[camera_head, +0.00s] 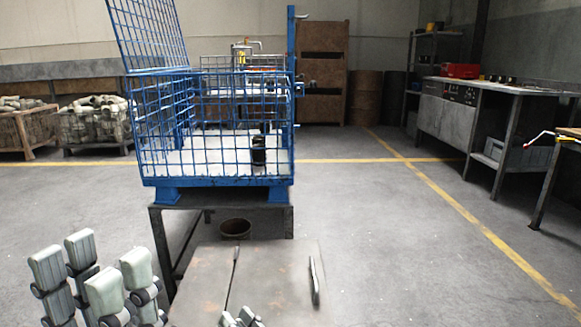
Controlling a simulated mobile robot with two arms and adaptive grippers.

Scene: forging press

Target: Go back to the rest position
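My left gripper (92,272) is at the bottom left of the head view. Its grey jointed fingers point up and stand apart, with nothing between them. Only a few grey fingertips of my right gripper (241,318) show at the bottom edge, in front of the brown metal plate. The rest of it is out of view, and I cannot tell whether it is open or holding anything. Neither gripper is seen touching the blue wire basket.
A blue wire basket (216,181) stands on a dark metal stand ahead, with a dark cylindrical part (258,151) inside. A round container (235,229) and brown plate (205,275) lie nearer. A workbench (445,115) stands right; crates (95,125) left. The right floor is free.

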